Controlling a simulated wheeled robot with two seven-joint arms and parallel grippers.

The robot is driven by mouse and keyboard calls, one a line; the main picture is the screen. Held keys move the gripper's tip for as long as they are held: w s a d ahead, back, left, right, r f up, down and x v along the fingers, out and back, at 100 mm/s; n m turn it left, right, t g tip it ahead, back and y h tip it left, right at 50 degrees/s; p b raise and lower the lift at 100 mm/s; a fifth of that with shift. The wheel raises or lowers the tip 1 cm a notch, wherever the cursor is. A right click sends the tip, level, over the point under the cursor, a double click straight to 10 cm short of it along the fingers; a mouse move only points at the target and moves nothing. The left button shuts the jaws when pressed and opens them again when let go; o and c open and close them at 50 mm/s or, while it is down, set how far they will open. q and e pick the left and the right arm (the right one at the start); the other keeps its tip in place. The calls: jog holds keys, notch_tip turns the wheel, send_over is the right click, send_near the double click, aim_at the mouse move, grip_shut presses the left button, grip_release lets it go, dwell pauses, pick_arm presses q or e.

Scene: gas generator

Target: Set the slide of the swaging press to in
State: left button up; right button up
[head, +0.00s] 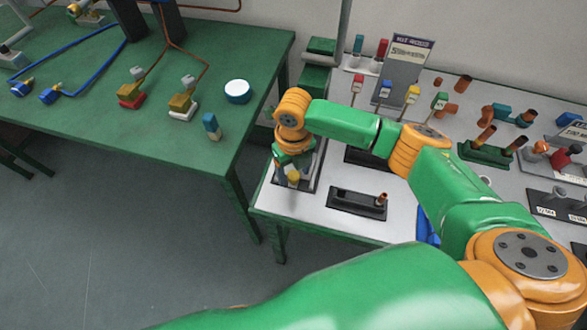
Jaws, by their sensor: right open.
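My right arm, green and orange, reaches across the grey-topped table to its left end. Its gripper (287,178) points down over a dark-based device (310,178) at that corner, which may be the swaging press. The gripper is open. A small yellowish part (293,177) shows right by the fingertips; I cannot tell whether they touch it. The wrist and fingers hide most of the device, so the position of its slide cannot be read. My left gripper is not in view.
A black fixture with a copper piece (358,202) lies right of the gripper, near the front edge. Colored-handled tools (385,90) and a sign (407,58) stand behind my forearm. The green table (190,145) at left holds valves and a white-blue disc (237,92).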

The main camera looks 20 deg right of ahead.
grip_shut()
dwell(1.4)
